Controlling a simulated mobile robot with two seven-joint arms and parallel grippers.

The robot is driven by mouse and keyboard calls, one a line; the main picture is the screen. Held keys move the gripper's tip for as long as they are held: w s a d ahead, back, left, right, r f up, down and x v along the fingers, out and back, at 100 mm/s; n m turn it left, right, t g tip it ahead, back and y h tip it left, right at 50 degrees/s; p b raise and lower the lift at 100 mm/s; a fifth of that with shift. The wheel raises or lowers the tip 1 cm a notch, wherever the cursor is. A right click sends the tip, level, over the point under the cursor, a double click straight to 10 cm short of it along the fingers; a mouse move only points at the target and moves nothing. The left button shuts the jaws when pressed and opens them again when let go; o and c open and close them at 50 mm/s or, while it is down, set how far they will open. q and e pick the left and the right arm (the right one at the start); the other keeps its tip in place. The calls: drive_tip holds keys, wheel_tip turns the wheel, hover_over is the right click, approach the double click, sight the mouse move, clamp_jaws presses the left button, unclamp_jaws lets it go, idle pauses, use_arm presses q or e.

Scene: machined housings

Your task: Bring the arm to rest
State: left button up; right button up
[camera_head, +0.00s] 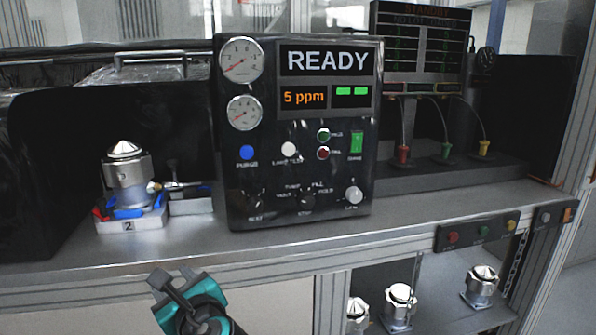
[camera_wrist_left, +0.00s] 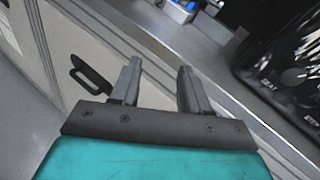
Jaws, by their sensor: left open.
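My left gripper (camera_head: 174,279) shows at the bottom of the head view, a teal and dark grey arm end in front of the bench's front edge. In the left wrist view its two grey fingers (camera_wrist_left: 157,85) stand apart with nothing between them. It touches nothing that I can see. The bench top (camera_head: 185,238) lies beyond it. My right gripper is in neither view.
A black tester (camera_head: 300,215) reading READY stands mid-bench. A metal housing (camera_head: 127,172) sits on fixture 2 at the left. Several housings (camera_head: 399,300) stand on the lower shelf. A button strip (camera_head: 475,231) is on the front edge. A dark handle (camera_wrist_left: 92,75) shows on a pale panel.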

use_arm(q)
drive_tip(key=s+d+f+n+g+h, duration=0.1)
drive_tip(key=s+d+f+n+h, duration=0.2)
drive_tip(key=f, duration=0.6)
drive_tip(key=s+d+f+n+g+h, duration=0.1)
drive_tip(key=s+f+n+h, duration=0.35)
drive_tip(key=f, duration=0.45)
drive_tip(key=s+f+n+h, duration=0.4)
drive_tip(key=s+f+n, duration=0.3)
drive_tip(key=s+n, duration=0.5)
drive_tip(key=n, duration=0.3)
drive_tip(key=shift+s+a+f+t+h, duration=0.25)
drive_tip(key=shift+s+a+t+h, duration=0.05)
drive_tip(key=shift+s+a+h, duration=0.05)
